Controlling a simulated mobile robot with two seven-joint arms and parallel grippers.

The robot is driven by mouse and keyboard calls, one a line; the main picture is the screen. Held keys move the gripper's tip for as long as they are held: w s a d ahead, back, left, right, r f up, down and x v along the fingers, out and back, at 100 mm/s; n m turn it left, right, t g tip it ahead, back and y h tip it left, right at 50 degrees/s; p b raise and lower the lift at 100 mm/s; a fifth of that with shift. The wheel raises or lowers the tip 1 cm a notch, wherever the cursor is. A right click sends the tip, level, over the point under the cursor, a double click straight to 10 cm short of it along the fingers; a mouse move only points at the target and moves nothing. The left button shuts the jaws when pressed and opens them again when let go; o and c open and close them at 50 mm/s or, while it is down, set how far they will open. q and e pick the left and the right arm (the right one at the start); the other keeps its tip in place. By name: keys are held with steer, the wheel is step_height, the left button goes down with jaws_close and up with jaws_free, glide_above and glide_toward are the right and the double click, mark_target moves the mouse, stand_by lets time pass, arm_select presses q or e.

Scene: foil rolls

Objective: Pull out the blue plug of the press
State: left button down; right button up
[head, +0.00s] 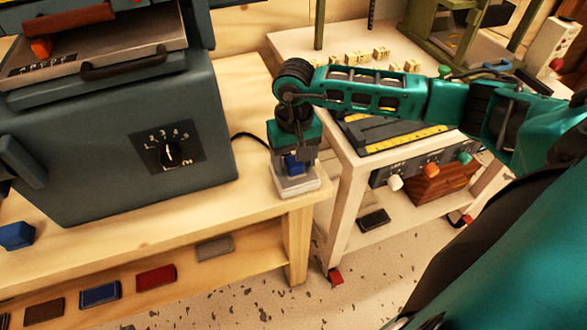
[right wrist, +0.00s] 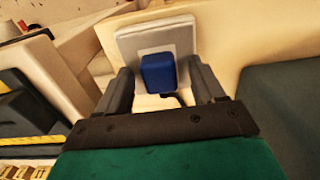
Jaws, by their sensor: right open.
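The blue plug (head: 293,165) sits in a pale grey socket block (head: 297,184) at the right front corner of the wooden bench, beside the grey-green press (head: 120,140). A black cord runs on the bench between the press and the plug. My right gripper (head: 294,162) points down over the plug. In the right wrist view, the plug (right wrist: 158,72) lies between the two open fingers of the gripper (right wrist: 168,88), with a gap visible on both sides. The socket block (right wrist: 155,38) shows behind it. My left gripper is not in view.
A dial (head: 168,152) is on the press's front. A blue block (head: 16,236) lies at the bench's left. Several coloured pieces lie on the shelf below. A pale table (head: 345,165) stands close to the bench's right, with knobs (head: 431,170) along its front.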

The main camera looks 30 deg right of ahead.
arm_select(q)
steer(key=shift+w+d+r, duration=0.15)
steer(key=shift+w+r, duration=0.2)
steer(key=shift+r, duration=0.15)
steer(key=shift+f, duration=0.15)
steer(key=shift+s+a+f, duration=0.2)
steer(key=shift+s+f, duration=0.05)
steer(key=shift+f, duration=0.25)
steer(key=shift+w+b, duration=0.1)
steer(key=shift+b, duration=0.3)
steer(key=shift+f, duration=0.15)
arm_select(e)
jaws_close()
stand_by(0.5)
steer(key=shift+r, duration=0.2)
